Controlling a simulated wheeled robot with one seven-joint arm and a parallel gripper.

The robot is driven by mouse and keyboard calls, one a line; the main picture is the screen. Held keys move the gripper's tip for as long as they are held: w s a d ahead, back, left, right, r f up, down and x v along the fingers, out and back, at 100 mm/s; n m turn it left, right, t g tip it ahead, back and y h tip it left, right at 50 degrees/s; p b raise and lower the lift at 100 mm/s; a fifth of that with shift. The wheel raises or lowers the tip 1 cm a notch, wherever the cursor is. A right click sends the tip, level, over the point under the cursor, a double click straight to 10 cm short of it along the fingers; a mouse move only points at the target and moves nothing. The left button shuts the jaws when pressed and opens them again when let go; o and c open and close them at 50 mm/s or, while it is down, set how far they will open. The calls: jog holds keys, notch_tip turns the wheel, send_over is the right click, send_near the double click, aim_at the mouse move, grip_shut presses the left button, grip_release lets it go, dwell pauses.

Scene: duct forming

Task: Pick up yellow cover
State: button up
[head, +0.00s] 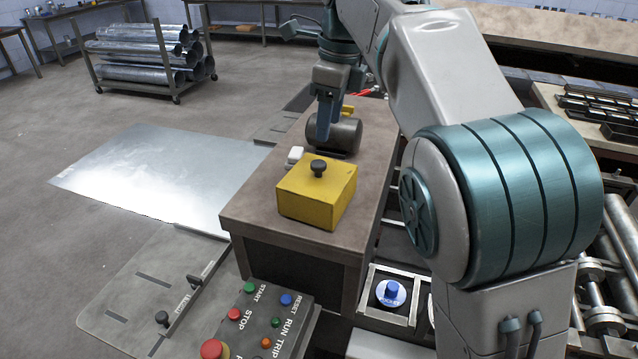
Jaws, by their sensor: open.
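The yellow cover (305,205) is a box shape with a dark round knob (318,167) on its top. It sits upright on the near part of the brown bench top. My gripper (327,128) is beyond the cover, pointing down beside a dark cylinder on the same bench. It is open, and it is apart from the yellow cover. The arm hides part of the area behind the gripper, and whether the fingers touch the cylinder cannot be told.
A control panel (262,325) with several buttons is in front. A metal sheet (160,170) lies at left. A blue knob (391,290) sits in a tray at right.

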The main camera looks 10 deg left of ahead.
aim_at(319, 163)
jog(key=f, duration=0.4)
jog(key=shift+a, duration=0.25)
jog(key=shift+w+a+f+p, duration=0.1)
jog(key=shift+a+f+p, duration=0.15)
jog(key=shift+f, duration=0.6)
jog(key=shift+s+a+f+p, duration=0.1)
jog(key=shift+a+f, duration=0.1)
jog(key=shift+f, duration=0.65)
jog(key=shift+w+a+f+p, duration=0.1)
jog(key=shift+a+f+p, duration=0.15)
jog(key=shift+f, duration=0.6)
grip_shut()
